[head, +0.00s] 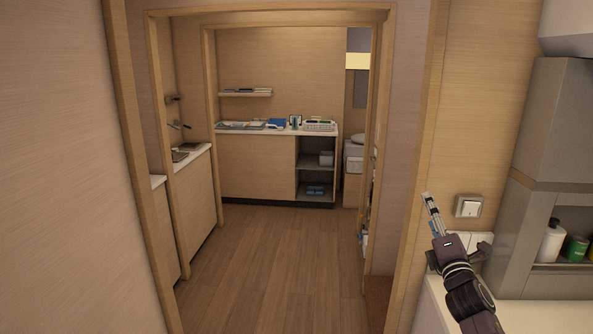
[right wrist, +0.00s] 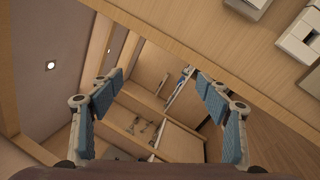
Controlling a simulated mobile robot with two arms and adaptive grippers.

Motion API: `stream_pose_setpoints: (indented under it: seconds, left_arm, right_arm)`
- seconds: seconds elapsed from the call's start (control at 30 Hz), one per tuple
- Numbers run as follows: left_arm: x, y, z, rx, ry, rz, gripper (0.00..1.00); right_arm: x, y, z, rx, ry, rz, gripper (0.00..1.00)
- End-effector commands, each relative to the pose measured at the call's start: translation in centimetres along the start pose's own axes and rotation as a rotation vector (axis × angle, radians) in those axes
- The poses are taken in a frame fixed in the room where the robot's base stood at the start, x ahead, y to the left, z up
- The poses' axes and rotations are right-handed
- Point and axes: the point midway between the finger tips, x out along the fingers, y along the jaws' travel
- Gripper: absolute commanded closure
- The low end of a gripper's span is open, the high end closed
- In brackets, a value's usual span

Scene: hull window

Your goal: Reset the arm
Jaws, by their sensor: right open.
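My right arm reaches up from the lower right in the head view, with its gripper (head: 431,206) raised beside the door frame and just left of a wall switch (head: 468,206). In the right wrist view the two blue-padded fingers of the right gripper (right wrist: 160,84) stand wide apart with nothing between them. Whether the gripper touches the wall or frame cannot be told. My left arm and gripper are not in view.
A wooden doorway with frame (head: 432,120) opens onto a clear wood floor (head: 265,265). Beyond stands a cabinet (head: 255,165) with small items on top. At right are a white counter (head: 540,316), a white bottle (head: 551,243) and a green can (head: 577,249).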

Motion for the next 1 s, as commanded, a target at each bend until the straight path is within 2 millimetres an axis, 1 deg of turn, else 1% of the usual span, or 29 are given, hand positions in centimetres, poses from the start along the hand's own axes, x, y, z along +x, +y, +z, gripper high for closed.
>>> stream_pose_setpoints:
  seconds: [0.03,0.17,0.2,0.27,0.3,0.53,0.6,0.67,0.7,0.77,0.8,0.87,0.9,0.97,1.0]
  left_arm:
    - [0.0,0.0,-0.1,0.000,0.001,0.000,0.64]
    - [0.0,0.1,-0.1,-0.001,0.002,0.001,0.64]
    - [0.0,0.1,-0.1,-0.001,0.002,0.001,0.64]
    - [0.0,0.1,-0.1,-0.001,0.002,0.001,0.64]
    - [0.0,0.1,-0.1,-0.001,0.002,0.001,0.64]
    - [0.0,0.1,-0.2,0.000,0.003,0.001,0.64]
    - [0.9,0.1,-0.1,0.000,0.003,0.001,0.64]
    - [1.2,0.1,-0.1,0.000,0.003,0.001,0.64]
    - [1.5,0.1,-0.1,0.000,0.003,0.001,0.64]
    - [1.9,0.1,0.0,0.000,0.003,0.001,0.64]
    - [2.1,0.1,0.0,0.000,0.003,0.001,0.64]
    - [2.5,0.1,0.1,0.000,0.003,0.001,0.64]
    - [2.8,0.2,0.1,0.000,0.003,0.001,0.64]
    - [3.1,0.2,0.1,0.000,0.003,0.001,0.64]
    - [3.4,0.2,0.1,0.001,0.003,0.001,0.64]
  right_arm:
    - [0.0,-0.2,0.0,0.119,0.000,-0.008,0.30]
    - [0.0,-1.0,-0.1,0.487,-0.005,-0.039,0.30]
    - [0.0,-1.2,-0.2,0.613,-0.007,-0.049,0.30]
    - [-0.1,-1.6,-0.3,0.807,-0.012,-0.066,0.30]
    - [-0.1,-1.9,-0.5,0.936,-0.017,-0.077,0.30]
    - [-0.3,-3.2,-1.5,1.651,-0.057,-0.145,0.30]
    - [-2.3,-8.7,-4.3,1.659,-0.097,-0.231,0.30]
    - [-3.9,-12.4,-6.2,1.656,-0.125,-0.292,0.30]
    - [-5.1,-14.7,-7.4,1.654,-0.143,-0.332,0.30]
    - [-7.0,-18.3,-9.2,1.651,-0.171,-0.393,0.30]
    - [-8.5,-20.6,-10.5,1.648,-0.191,-0.435,0.30]
    - [-10.9,-24.1,-12.4,1.643,-0.220,-0.498,0.30]
    - [-12.7,-26.4,-13.6,1.639,-0.240,-0.540,0.30]
    - [-15.4,-29.7,-15.3,1.631,-0.269,-0.603,0.30]
    - [-17.4,-31.9,-16.5,1.626,-0.289,-0.646,0.30]
